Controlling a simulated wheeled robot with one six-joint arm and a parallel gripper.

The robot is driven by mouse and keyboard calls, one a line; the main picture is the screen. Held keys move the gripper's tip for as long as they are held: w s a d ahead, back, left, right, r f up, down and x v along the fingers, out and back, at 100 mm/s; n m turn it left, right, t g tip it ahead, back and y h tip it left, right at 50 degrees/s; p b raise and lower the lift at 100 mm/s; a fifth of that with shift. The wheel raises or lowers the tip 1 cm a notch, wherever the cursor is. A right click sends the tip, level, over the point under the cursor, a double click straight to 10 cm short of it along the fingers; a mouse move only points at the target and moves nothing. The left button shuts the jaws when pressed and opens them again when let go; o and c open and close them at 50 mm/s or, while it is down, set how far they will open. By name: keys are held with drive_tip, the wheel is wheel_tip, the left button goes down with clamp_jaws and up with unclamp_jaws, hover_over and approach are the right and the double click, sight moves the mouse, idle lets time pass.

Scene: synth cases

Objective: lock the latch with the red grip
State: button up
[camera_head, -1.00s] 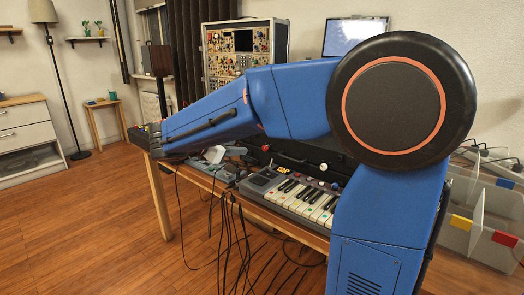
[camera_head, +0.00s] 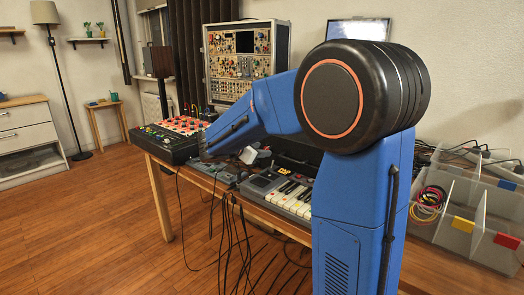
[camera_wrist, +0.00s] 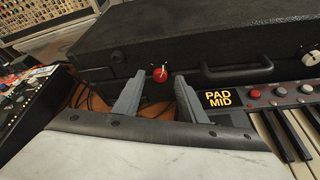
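The latch with the red grip (camera_wrist: 160,74) is on the front of a black case (camera_wrist: 205,38) in the wrist view. A small white part shows at the top of the grip. My gripper (camera_wrist: 158,82) is open and empty. Its two grey fingers stand left and right of the red grip in the picture; I see no contact, and the remaining distance is hard to judge. In the head view my blue arm hides most of the case and the latch.
A black carry handle (camera_wrist: 237,72) and a latch with a white grip (camera_wrist: 311,57) are farther right on the case. A keyboard (camera_wrist: 285,125) with a lit display lies in front. A mixer with red controls (camera_head: 185,126) stands at the table's left end.

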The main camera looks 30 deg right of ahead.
drive_tip(key=shift+x, duration=0.8)
drive_tip(key=shift+c, duration=0.4)
clamp_jaws()
drive_tip(key=shift+s, duration=0.1)
drive_tip(key=shift+m+t, duration=0.8)
drive_tip(key=shift+m, duration=0.2)
drive_tip(key=shift+o, duration=0.4)
unclamp_jaws()
